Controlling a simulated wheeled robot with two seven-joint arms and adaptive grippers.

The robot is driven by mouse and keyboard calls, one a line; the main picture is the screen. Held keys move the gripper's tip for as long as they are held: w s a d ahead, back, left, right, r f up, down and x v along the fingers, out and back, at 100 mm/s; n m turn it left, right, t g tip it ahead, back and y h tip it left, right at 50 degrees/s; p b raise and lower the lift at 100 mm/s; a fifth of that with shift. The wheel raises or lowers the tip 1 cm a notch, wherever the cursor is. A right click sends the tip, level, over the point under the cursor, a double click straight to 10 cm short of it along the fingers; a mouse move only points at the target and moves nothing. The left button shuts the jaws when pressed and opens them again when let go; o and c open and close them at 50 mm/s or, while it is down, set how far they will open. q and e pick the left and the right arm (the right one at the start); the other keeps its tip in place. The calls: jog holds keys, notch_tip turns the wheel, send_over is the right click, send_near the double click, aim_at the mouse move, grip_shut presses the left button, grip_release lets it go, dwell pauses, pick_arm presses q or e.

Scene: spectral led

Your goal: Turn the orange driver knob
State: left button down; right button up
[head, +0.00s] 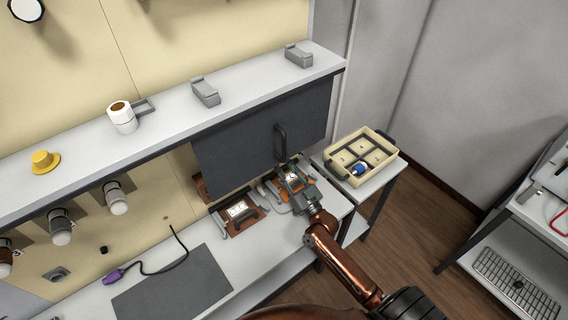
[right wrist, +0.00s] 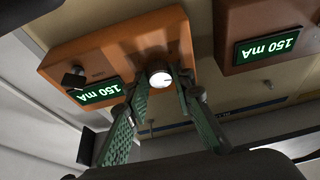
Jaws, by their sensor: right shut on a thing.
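The orange driver (right wrist: 110,48) is a box in the right wrist view with a green display reading 150 mA, seen upside down. Its round silver-white knob (right wrist: 160,77) sits between the green-padded fingers of my right gripper (right wrist: 163,82), which is shut on it. In the head view my right gripper (head: 291,177) reaches down over the right-hand driver on the bench and hides its knob. My left gripper is in neither view.
A second, browner driver (right wrist: 265,35), also reading 150 mA, stands beside it; it shows in the head view (head: 239,212). A dark panel (head: 255,140) rises behind. A cream divided tray (head: 378,147) stands on a side table to the right. A grey mat (head: 175,285) lies left.

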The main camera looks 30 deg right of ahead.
jog(key=shift+c, duration=0.7)
jog(key=shift+d, duration=0.25)
grip_shut()
jog(key=shift+a+r+m+g+h+p, duration=0.2)
jog(key=shift+m+h+p, duration=0.7)
jog(key=shift+m+p, duration=0.9)
jog(key=shift+a+f+m+g+h+p, duration=0.2)
jog(key=shift+m+h+p, duration=0.7)
jog(key=shift+m+p, duration=0.85)
jog(key=shift+a+r+m+g+h+p, duration=0.1)
jog(key=shift+m+g+h+p, duration=0.2)
jog(key=shift+m+h+p, duration=1.05)
jog(key=shift+m+y+p, duration=0.3)
jog(key=shift+m+y, duration=0.15)
jog(key=shift+m, duration=0.05)
jog(key=o, duration=1.1)
grip_release()
